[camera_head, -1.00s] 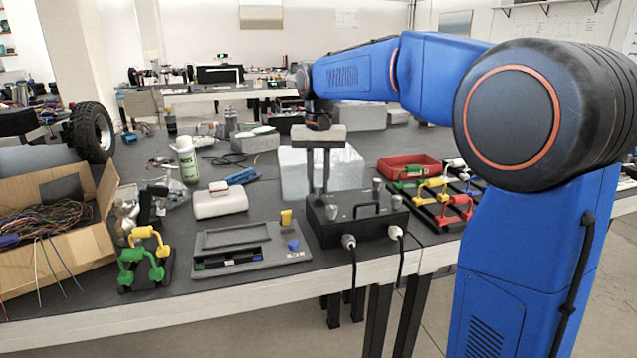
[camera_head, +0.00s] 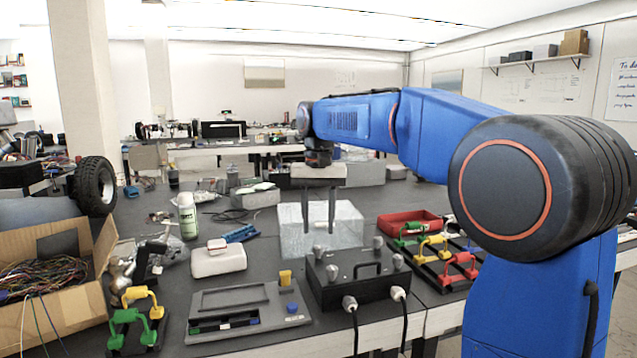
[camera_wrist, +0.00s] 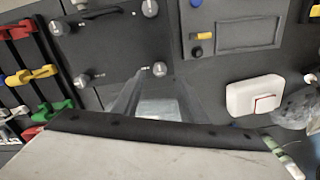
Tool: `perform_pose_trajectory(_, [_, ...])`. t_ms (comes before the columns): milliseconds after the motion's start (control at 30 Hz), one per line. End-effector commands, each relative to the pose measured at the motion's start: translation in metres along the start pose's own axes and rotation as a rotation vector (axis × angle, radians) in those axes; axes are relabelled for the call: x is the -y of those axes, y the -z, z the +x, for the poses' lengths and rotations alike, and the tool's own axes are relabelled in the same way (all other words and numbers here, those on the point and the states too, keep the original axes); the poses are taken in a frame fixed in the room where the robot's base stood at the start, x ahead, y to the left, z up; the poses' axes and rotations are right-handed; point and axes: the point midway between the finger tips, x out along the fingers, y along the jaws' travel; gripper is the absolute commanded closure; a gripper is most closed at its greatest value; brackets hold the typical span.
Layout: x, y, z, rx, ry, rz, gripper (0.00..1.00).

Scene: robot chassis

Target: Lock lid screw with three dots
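The black box (camera_head: 355,285) stands at the table's front edge with a handle on its lid. Grey lid screws stand at its corners: back left (camera_head: 318,250), front left (camera_head: 332,272), back right (camera_head: 377,242) and front right (camera_head: 398,261). My gripper (camera_head: 319,228) points down, empty, its fingers apart, above the back-left screw. In the wrist view my gripper (camera_wrist: 158,86) has its fingers spread, and the back-left screw (camera_wrist: 158,69) lies just beyond their tips. Small pale marks show by some screws; their dot counts are too small to read.
A translucent block (camera_head: 345,228) stands behind the box. A grey tray panel (camera_head: 270,300) lies left of it, and a rack with coloured handles (camera_head: 440,270) lies right. Two cables hang from the box front. A white case (camera_head: 218,261) is farther left.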

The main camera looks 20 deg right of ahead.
Motion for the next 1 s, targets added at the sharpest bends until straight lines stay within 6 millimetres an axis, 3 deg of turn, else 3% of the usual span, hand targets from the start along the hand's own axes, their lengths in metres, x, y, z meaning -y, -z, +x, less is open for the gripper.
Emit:
perform_pose_trajectory(500, [0.0, 0.001, -0.098, -0.002, 0.001, 0.0, 0.61])
perform_pose_trajectory(700, [0.0, 0.001, -0.116, -0.001, 0.0, 0.0, 0.61])
perform_pose_trajectory(1000, [0.0, 0.0, -0.12, 0.0, 0.0, 0.0, 0.61])
